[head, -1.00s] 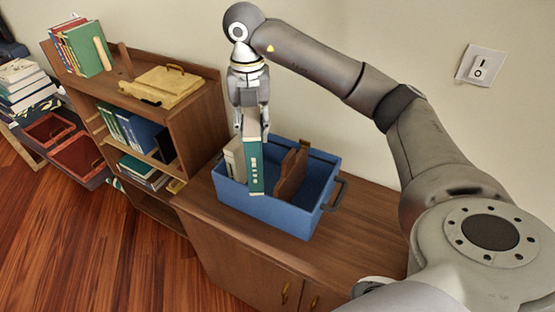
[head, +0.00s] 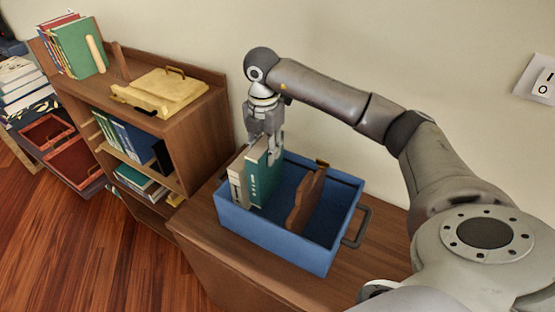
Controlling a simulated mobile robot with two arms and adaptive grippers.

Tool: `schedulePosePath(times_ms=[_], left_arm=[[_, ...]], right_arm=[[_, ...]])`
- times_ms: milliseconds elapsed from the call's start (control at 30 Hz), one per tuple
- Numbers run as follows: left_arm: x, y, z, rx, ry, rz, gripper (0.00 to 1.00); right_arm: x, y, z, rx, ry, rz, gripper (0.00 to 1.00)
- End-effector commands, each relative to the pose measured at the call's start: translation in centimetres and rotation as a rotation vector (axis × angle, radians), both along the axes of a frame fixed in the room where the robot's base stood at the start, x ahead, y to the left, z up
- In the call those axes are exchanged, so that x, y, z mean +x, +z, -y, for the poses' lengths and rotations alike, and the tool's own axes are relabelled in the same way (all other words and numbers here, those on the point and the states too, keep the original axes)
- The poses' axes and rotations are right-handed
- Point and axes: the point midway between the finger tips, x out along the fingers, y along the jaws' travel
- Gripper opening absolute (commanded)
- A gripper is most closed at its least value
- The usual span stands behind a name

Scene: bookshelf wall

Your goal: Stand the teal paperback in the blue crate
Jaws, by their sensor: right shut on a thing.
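The teal paperback (head: 262,178) is upright inside the left part of the blue crate (head: 283,240), beside a cream book (head: 237,186). A brown wooden divider (head: 306,203) stands to its right in the crate, with a gap between. My right gripper (head: 265,151) is shut on the top of the teal paperback from above. The book's lower end is hidden by the crate's front wall, so I cannot tell whether it touches the bottom. My left gripper is not in view.
The crate stands on a wooden cabinet top (head: 210,228) against the wall. A bookshelf (head: 205,120) with several books and a yellow case (head: 165,91) on top stands to the left. The crate's right compartment is empty. A light switch (head: 541,80) is on the wall.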

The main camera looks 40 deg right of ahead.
Motion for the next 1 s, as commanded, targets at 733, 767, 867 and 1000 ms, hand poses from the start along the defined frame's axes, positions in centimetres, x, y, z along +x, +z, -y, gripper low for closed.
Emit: schedulePosePath(times_ms=[733, 767, 867, 1000], left_arm=[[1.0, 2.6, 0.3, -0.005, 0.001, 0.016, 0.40], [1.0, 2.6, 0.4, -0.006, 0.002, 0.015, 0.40], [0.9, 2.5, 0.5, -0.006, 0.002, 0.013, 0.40], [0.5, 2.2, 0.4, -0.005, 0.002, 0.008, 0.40]], right_arm=[[0.1, -7.6, 0.0, -0.001, 0.001, 0.004, 0.00], [0.1, -7.6, 0.1, -0.001, 0.001, 0.004, 0.00], [0.1, -7.5, 0.0, -0.001, 0.001, 0.004, 0.00], [0.1, -7.9, 0.0, 0.000, 0.001, 0.003, 0.00]])
